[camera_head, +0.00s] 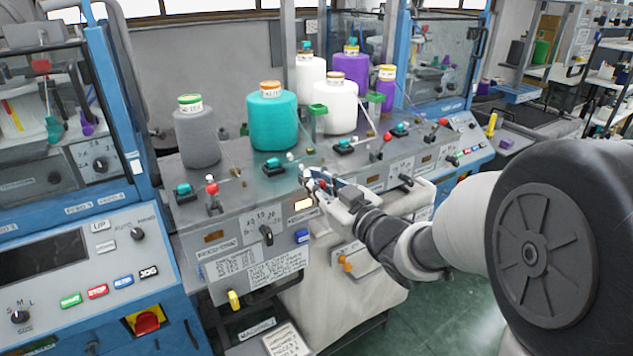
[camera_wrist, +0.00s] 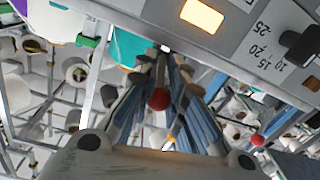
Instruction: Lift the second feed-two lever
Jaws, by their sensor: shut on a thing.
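A red-knobbed lever (camera_head: 322,186) stands on the front ledge of the grey machine panel, and my gripper (camera_head: 316,181) is around it. In the wrist view the red knob (camera_wrist: 159,99) sits between the two fingers of my gripper (camera_wrist: 163,88), which are shut on the lever. The fingers hide most of its stem. Another red-knobbed lever (camera_head: 212,188) stands upright to the left, and a red knob also shows at the right of the wrist view (camera_wrist: 257,139). More red-knobbed levers stand to the right, one near a label plate (camera_head: 387,137) and one farther back (camera_head: 443,122).
A black dial (camera_head: 266,235) and a lit yellow window (camera_head: 303,204) are on the front panel.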

